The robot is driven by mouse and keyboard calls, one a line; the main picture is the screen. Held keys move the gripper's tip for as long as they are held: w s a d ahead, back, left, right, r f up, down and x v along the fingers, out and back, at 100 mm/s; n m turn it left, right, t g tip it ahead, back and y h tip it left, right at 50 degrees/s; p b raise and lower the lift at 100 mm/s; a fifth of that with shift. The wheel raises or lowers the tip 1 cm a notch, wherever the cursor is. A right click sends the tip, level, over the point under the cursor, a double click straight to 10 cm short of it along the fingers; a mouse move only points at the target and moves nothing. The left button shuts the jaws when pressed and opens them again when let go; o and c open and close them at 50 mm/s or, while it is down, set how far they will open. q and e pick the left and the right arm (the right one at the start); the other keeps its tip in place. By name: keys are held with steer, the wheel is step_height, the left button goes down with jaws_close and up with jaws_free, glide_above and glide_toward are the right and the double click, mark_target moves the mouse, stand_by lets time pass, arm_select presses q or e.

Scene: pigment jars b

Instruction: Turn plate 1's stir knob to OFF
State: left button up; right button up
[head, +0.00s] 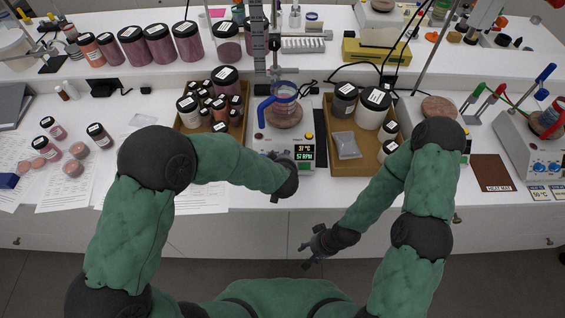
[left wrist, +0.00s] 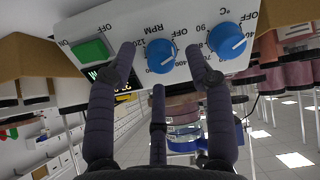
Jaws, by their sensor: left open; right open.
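A white stirring hot plate (head: 270,138) stands at the middle of the bench's front edge, its lit display reading about 37 °C and 51 RPM. In the left wrist view its panel is upside down, with a blue RPM stir knob (left wrist: 161,55), a blue °C knob (left wrist: 227,40) and a green switch (left wrist: 90,51). My left gripper (left wrist: 163,66) is open, its fingers on either side of the stir knob; contact cannot be told. In the head view it is at the plate's front (head: 281,193), largely hidden by its arm. My right gripper (head: 314,246) is open and empty before the bench.
A glass vessel (head: 285,101) stands on the plate. Jar trays flank it, at left (head: 236,124) and right (head: 348,164). Another hot plate (head: 527,140) stands far right, beside a brown heat mat (head: 492,172). Papers and small jars lie at left.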

arm_select(q)
steer(key=shift+x, duration=0.9)
steer(key=shift+r, duration=0.1)
jaws_close()
steer(key=shift+s+f+n, duration=0.15)
steer(key=shift+f+n, duration=0.05)
steer(key=shift+n, duration=1.1)
steer(key=shift+c, duration=0.9)
jaws_free()
steer(key=shift+o, duration=0.9)
steer(key=shift+r, duration=0.1)
